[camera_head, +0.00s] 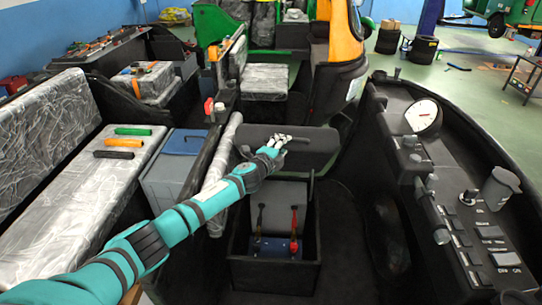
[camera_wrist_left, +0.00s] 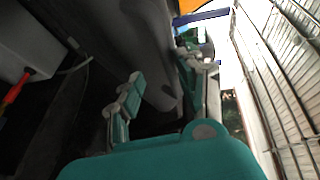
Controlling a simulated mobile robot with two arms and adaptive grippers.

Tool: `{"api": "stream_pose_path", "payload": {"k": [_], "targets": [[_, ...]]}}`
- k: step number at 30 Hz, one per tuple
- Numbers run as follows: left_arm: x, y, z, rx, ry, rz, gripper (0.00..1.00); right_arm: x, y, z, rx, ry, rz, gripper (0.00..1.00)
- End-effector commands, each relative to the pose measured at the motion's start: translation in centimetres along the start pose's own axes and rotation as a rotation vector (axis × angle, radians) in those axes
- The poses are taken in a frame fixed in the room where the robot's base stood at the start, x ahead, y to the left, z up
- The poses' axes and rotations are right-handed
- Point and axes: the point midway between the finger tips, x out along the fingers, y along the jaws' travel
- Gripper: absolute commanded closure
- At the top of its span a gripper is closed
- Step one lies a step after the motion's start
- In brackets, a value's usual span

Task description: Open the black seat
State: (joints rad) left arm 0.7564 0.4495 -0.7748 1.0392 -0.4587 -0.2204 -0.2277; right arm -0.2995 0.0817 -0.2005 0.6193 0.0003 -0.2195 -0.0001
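The black seat (camera_head: 318,146) is in the middle of the head view, raised above an open box (camera_head: 274,275). A battery with red and black clamps (camera_head: 276,246) shows inside the box. My left gripper (camera_head: 279,141) is at the seat's upper edge, toward its left half. In the left wrist view, the dark seat (camera_wrist_left: 143,45) reaches in between the spread fingers of my left gripper (camera_wrist_left: 165,90). The fingers stand apart; I cannot tell whether both touch the seat. My right gripper is in neither view.
A plastic-wrapped bench (camera_head: 65,215) with green, orange and black-handled tools lies at the left. A grey box with a blue lid (camera_head: 178,150) stands beside my left arm. A dashboard with a white gauge (camera_head: 423,116) fills the right side. Dark floor lies right of the open box.

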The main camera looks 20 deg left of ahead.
Motion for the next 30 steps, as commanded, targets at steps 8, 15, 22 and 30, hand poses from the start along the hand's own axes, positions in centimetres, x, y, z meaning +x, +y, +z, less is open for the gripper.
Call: {"api": "stream_pose_path", "payload": {"k": [8,15,22,30], "targets": [[-5.0,0.1,0.1,0.0,0.001,0.002,0.64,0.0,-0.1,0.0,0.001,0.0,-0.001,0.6],[-8.7,0.1,0.1,0.0,-0.001,0.001,0.64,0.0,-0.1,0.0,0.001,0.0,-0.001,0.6],[-10.0,-0.1,0.1,0.0,-0.001,-0.001,0.64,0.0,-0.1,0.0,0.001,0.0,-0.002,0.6],[-10.0,-0.1,0.1,-0.001,-0.001,-0.002,0.68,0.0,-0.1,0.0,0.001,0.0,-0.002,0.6]]}}
